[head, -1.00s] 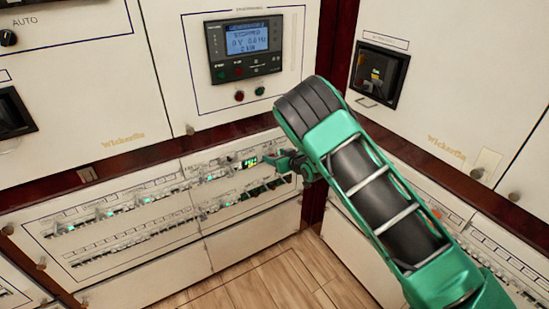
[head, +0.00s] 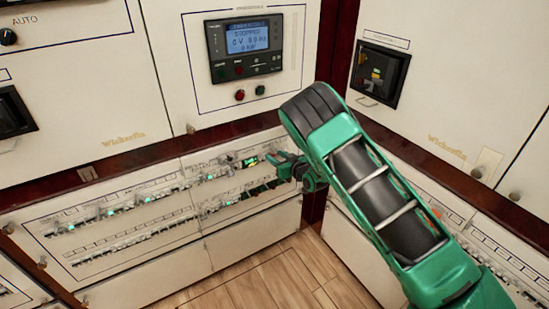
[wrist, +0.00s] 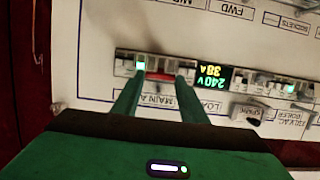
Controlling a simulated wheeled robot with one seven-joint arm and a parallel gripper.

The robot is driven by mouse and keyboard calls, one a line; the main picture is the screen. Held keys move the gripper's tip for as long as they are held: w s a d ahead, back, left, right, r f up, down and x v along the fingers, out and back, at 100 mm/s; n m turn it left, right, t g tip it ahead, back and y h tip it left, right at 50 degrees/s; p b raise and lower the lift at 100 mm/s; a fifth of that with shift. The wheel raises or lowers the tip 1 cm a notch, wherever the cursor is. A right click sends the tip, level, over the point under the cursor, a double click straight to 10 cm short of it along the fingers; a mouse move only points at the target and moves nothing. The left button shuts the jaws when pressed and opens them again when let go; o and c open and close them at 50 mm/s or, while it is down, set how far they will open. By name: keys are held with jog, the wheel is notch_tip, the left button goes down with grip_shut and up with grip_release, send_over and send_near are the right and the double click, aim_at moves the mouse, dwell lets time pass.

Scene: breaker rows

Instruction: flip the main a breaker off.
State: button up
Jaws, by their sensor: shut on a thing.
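The main A breaker (wrist: 161,75) shows red between my fingertips in the wrist view, on a light panel by the label MAIN A (wrist: 157,99). My gripper (wrist: 162,82) is shut on it, one green finger on each side. The fingers partly cover the breaker, so I cannot tell its lever position. In the head view my gripper (head: 277,160) meets the lower breaker panel (head: 225,215) near its right end; the breaker itself is too small to make out there.
A lit meter (wrist: 213,77) reading 240 V and 38 A sits just right of the fingers in the wrist view. More breakers (wrist: 275,86) lie beyond it. A controller screen (head: 245,46) is on the panel above. The wooden floor (head: 275,275) is clear.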

notch_tip(320, 180, down, 6)
jog(key=t+y, duration=0.6)
jog(key=t, duration=0.3)
jog(key=shift+w+a+f, duration=0.1)
jog(key=shift+w, duration=0.05)
dwell(0.7)
jog(key=o, duration=0.9)
jog(key=shift+o, duration=0.7)
